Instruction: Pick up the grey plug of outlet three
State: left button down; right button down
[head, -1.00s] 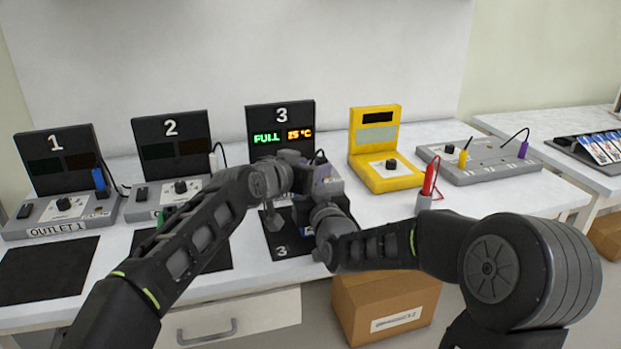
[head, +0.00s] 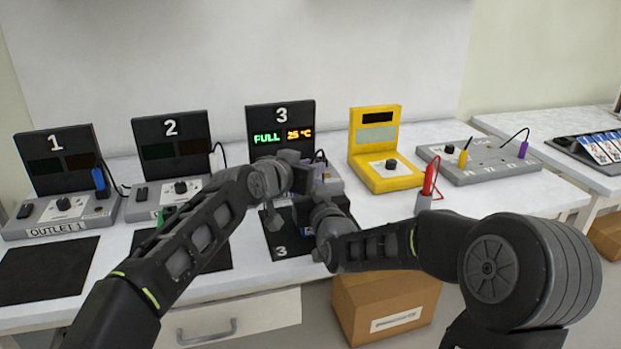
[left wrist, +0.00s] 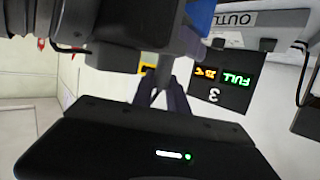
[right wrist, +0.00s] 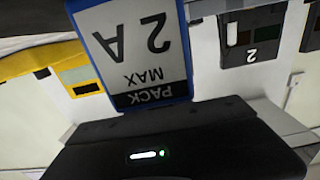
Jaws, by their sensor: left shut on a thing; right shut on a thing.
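The outlet three station (head: 281,120) stands mid-table, its screen lit with FULL in green and 25 °C in orange. The screen also shows in the left wrist view (left wrist: 222,92). My left gripper (head: 312,180) is in front of the station. In the left wrist view its fingers are shut on a small grey piece, the grey plug (left wrist: 165,72). My right gripper is shut on a pack with a blue-edged label reading PACK MAX 2 A (right wrist: 140,45). In the head view my arms hide most of the pack and the station base.
Outlet one (head: 58,205) and outlet two (head: 172,150) stand to the left, with dark mats before them. A yellow tester (head: 377,150), a red probe in a holder (head: 429,180) and a grey panel (head: 480,165) stand to the right. A cardboard box (head: 385,305) sits below.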

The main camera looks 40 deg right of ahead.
pick_arm(q)
jog(key=shift+r, duration=0.1)
dwell(0.3)
jog(key=shift+r, duration=1.6)
jog(key=w+a, duration=0.3)
jog(key=a, duration=0.5)
jog(key=w+a, duration=0.3)
jog(key=a, duration=0.6)
jog(key=shift+r, duration=0.15)
jog(key=shift+r, duration=2.4)
pick_arm(e)
jog(key=c, duration=1.1)
grip_release()
jog(key=shift+s, duration=0.1)
